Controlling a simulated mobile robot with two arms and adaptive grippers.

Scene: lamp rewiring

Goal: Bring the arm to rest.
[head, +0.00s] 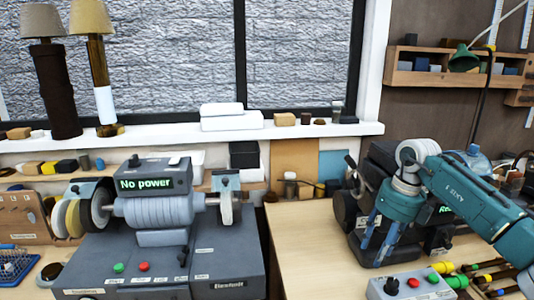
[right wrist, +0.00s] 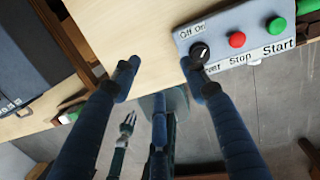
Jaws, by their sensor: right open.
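My right arm (head: 480,200) reaches in from the right in the head view, above the right-hand bench. My right gripper (head: 376,246) points down in front of the dark machine, with its blue fingers apart and nothing between them. In the right wrist view the two fingertips (right wrist: 162,70) are spread wide at the bench's front edge. The right fingertip overlaps the black knob of the grey control box (right wrist: 235,45) in that picture; I cannot tell whether they touch. My left gripper does not show in the head view.
The control box (head: 411,285) has a knob and red and green buttons. Behind my gripper stands a dark machine (head: 345,205) with a partly hidden green display. A grey grinder (head: 155,212) reading "No power" stands left. Coloured-handled tools (head: 490,278) lie right. Bare bench (head: 310,235) shows left of the dark machine.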

